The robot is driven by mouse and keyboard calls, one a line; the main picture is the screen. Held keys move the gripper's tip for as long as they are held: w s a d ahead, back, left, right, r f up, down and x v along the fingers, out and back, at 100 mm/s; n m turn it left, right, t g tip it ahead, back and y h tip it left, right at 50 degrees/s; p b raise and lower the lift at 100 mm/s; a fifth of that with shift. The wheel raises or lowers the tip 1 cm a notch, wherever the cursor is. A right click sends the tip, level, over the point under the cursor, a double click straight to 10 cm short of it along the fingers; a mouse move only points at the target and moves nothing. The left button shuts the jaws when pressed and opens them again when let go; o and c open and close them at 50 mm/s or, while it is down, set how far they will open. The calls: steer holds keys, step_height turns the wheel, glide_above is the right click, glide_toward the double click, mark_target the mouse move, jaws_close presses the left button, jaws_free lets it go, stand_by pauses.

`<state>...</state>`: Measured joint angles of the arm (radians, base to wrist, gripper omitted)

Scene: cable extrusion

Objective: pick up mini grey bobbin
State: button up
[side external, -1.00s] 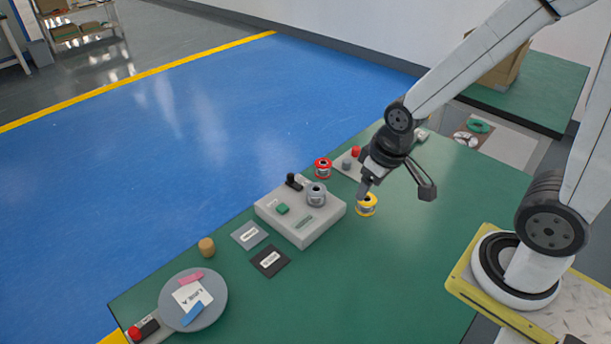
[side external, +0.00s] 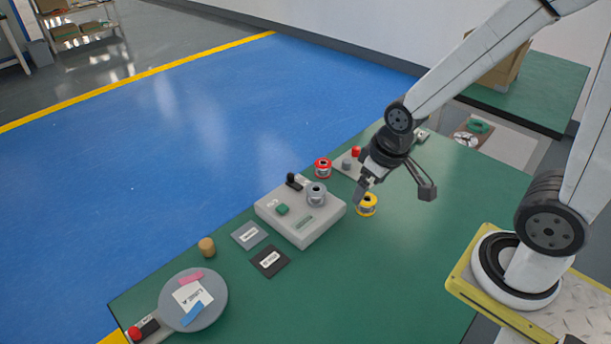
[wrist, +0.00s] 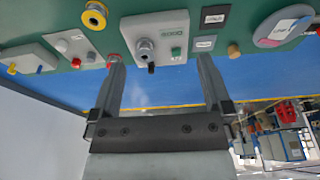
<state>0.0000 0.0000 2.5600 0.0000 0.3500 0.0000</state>
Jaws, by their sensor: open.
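The grey bobbin (side external: 317,194) stands upright on top of a light grey box (side external: 318,226) in the middle of the table. It also shows in the wrist view (wrist: 146,47), between the lines of the two fingers and beyond their tips. My gripper (side external: 362,190) is to the right of the bobbin and apart from it, above the table near the yellow bobbin. In the wrist view my gripper (wrist: 161,62) has its fingers wide apart with nothing held between them.
A yellow bobbin (side external: 367,205) stands just below my gripper. A red bobbin (side external: 323,168) stands behind the box. A black switch (side external: 293,181) and green button (side external: 282,209) sit on the box beside the grey bobbin. The table's right front is clear.

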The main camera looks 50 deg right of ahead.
steer(key=m+t+y, duration=0.8)
steer(key=m+y, duration=0.1)
steer(key=m, duration=1.9)
glide_toward(323, 190)
steer(key=x, duration=0.4)
steer(key=shift+w+f, duration=0.2)
steer(key=shift+w, duration=0.05)
steer(key=shift+x, duration=1.3)
steer(key=shift+f, duration=0.1)
steer(key=shift+x, duration=2.6)
steer(key=shift+d+f, duration=0.1)
